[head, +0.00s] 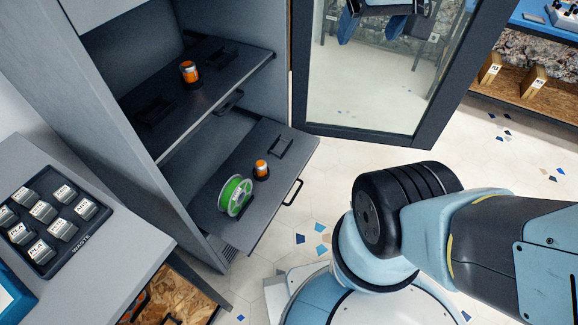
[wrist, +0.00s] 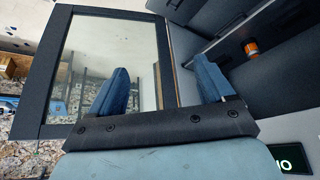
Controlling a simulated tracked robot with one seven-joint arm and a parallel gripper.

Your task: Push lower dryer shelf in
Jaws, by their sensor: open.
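The grey dryer's lower shelf (head: 262,212) is pulled part way out in the head view, with a black handle (head: 292,193) on its front edge. It bears a green spool (head: 236,196) and a small orange canister (head: 261,169). The upper shelf (head: 215,86) sits further back inside the dryer. My gripper (head: 368,38) shows at the top of the head view, before the glass door, apart from the lower shelf. Its blue fingers are open and empty in the wrist view (wrist: 163,65). A dark shelf with an orange canister (wrist: 250,47) lies right of them; which shelf I cannot tell.
The dryer door (head: 373,133) stands open to the right of the shelves. A grey bench with a tray (head: 48,262) of labelled blocks is at left. Shelving with small boxes (head: 533,80) stands at right. Speckled floor (head: 330,165) is clear beyond the shelf's front.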

